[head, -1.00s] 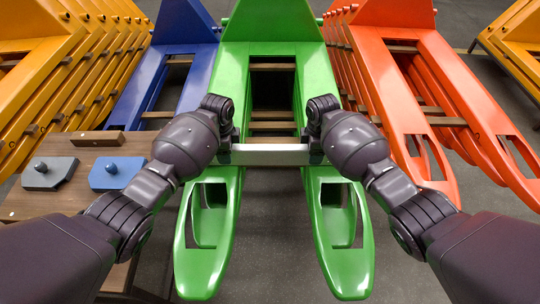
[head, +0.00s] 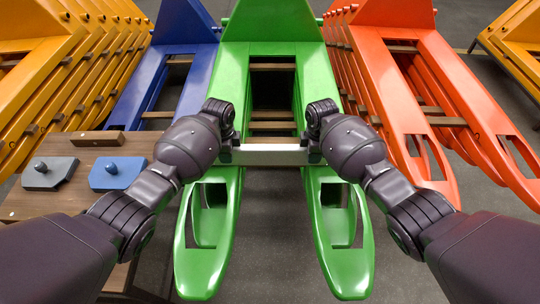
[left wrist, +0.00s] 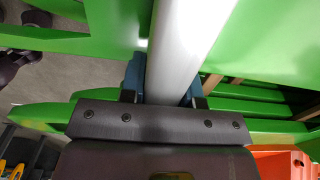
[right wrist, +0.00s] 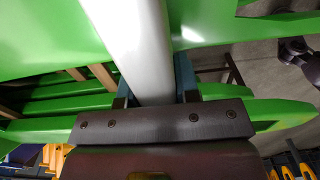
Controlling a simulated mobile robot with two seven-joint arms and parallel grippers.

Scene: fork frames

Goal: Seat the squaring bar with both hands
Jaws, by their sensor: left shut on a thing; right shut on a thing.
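The squaring bar (head: 270,155) is a pale silver bar lying level across the two forks of the green fork frame (head: 230,80). My left gripper (head: 232,152) is shut on its left end and my right gripper (head: 309,152) on its right end. The bar runs between the jaws in the left wrist view (left wrist: 180,50) and the right wrist view (right wrist: 140,45). Blue-grey pieces (left wrist: 135,75) flank the bar at the left jaws, and similar ones (right wrist: 183,75) at the right jaws. I cannot tell whether the bar touches the forks.
A brown table (head: 85,160) at left holds a grey block with a knob (head: 50,176), a blue block with a knob (head: 118,176) and a wooden block (head: 97,139). Blue (head: 150,75) and orange-red (head: 450,85) fork frames stand either side. Grey floor shows between the green forks.

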